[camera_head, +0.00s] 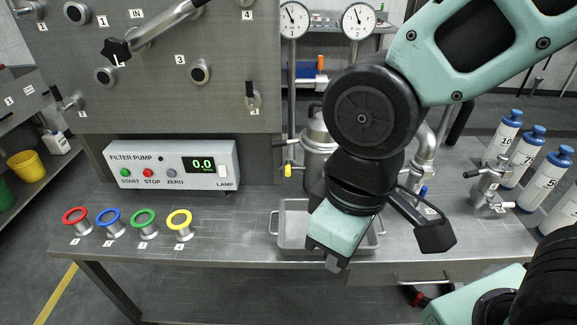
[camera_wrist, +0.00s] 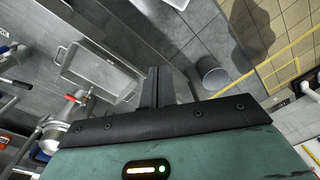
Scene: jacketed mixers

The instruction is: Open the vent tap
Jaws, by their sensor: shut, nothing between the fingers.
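My gripper (camera_head: 334,263) points down over the front part of the steel bench, in front of the shallow tray. In the wrist view its fingers (camera_wrist: 156,90) are together with nothing between them. A small tap with a yellow handle (camera_head: 287,170) sits left of the steel vessel (camera_head: 318,150), behind the tray. A tap with a red lever (camera_wrist: 76,97) shows in the wrist view, left of my fingers and apart from them. I cannot tell which of these is the vent tap. My arm hides part of the vessel and its fittings.
The tray (camera_head: 290,241) lies on the bench; it also shows in the wrist view (camera_wrist: 66,68). Several coloured rings (camera_head: 144,222) stand at the bench's left. A filter pump box (camera_head: 172,166) is behind them. Blue-capped bottles (camera_head: 503,137) stand at the right. Bare bench lies between rings and tray.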

